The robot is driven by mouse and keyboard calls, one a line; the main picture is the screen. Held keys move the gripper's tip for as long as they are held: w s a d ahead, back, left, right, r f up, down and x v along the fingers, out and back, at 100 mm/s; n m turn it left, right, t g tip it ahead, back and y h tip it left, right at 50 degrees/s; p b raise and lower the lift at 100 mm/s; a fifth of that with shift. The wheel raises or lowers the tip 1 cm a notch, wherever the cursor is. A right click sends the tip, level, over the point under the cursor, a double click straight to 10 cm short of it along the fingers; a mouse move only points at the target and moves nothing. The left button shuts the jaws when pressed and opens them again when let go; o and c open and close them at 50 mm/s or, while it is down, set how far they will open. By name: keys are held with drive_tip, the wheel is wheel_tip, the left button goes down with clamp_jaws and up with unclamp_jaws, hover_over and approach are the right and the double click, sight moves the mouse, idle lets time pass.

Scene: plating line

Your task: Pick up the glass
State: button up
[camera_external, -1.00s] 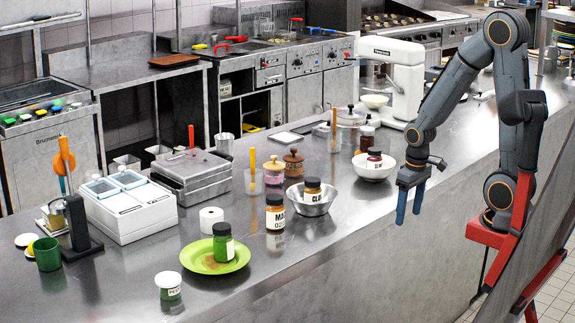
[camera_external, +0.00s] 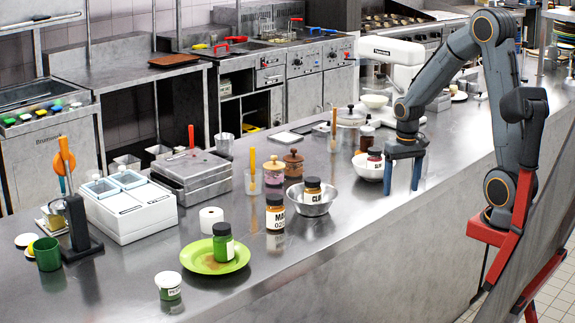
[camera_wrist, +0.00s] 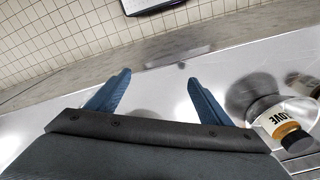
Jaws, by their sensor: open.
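My gripper (camera_external: 402,190) points down with its blue fingers apart, just above or at the counter, beside the white bowl (camera_external: 364,173). The near finger overlaps the bowl's right edge in the external view. In the wrist view my gripper (camera_wrist: 159,78) shows spread fingers with bare counter between the tips. A faint round shape (camera_wrist: 143,112) shows between the fingers, partly hidden by the gripper body; I cannot tell whether it is the glass. A clear container (camera_external: 253,184) with an orange-handled tool stands farther left. No glass can be clearly made out at my gripper.
A jar (camera_external: 374,154) sits in the white bowl. A steel bowl (camera_external: 322,209) with a labelled jar (camera_wrist: 275,122) lies to the left. A green plate (camera_external: 194,262) with a green jar is farther left. The counter's front edge (camera_external: 385,222) runs close to my gripper.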

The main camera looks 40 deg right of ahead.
drive_tip(key=w+d+r+m, duration=0.2)
drive_tip(key=w+d+m, duration=0.15)
drive_tip(key=d, duration=0.45)
drive_tip(key=w+d+r+m+p, duration=0.1)
drive_tip(key=w+d+r+m, duration=0.2)
drive_tip(key=d, duration=0.5)
drive_tip(key=w+d+r+m, duration=0.15)
drive_tip(key=d+m, duration=0.25)
drive_tip(key=d, duration=0.4)
drive_tip(key=shift+g, duration=0.3)
drive_tip(key=shift+f+p, duration=1.55)
drive_tip(key=shift+f, duration=1.75)
